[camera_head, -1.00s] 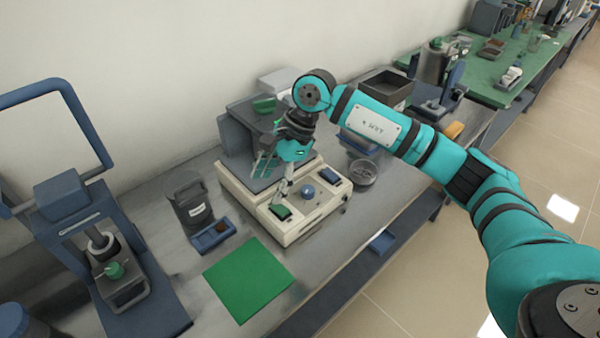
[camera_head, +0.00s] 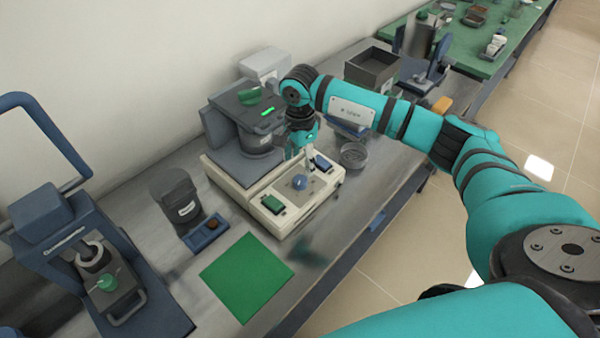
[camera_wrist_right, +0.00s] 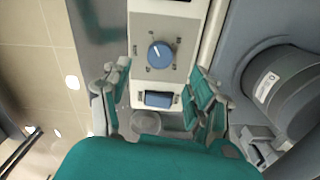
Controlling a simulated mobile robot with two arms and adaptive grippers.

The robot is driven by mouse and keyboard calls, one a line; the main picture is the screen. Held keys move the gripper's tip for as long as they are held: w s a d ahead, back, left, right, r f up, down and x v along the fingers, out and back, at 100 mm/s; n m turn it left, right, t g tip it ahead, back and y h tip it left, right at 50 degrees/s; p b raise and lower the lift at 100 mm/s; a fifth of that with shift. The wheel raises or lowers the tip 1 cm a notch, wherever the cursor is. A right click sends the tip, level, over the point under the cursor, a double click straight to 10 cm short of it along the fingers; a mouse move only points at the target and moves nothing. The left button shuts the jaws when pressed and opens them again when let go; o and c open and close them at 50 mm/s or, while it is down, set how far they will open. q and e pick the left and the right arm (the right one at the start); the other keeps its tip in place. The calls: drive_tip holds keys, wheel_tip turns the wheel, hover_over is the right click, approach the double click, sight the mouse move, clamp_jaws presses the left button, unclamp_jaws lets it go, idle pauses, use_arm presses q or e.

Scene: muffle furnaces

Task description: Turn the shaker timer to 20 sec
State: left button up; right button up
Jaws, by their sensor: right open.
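The shaker (camera_head: 245,203) is a cream base on the bench, with a dark grey vessel at its back. Its timer is a blue round knob (camera_head: 300,182) on the front panel, between a green switch (camera_head: 272,204) and a blue switch (camera_head: 322,162). In the right wrist view the knob (camera_wrist_right: 160,53) shows a white pointer line with marks around it; the marks are too small to read. My right gripper (camera_head: 299,160) points down just above and behind the knob. My left gripper is not seen.
A green mat (camera_head: 246,277) lies in front of the shaker. A dark canister (camera_head: 177,200) stands left of it, and a round clear dish (camera_head: 354,155) right of it. A blue press-like device (camera_head: 90,255) stands at far left.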

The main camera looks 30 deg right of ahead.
sight(300, 179)
wheel_tip(300, 179, down, 6)
drive_tip(key=shift+r+p, duration=0.1)
drive_tip(key=shift+p, duration=0.5)
drive_tip(key=shift+f, duration=0.6)
drive_tip(key=c, duration=1.1)
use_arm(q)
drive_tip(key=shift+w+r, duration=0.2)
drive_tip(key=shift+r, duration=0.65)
use_arm(e)
drive_tip(key=shift+c, duration=0.2)
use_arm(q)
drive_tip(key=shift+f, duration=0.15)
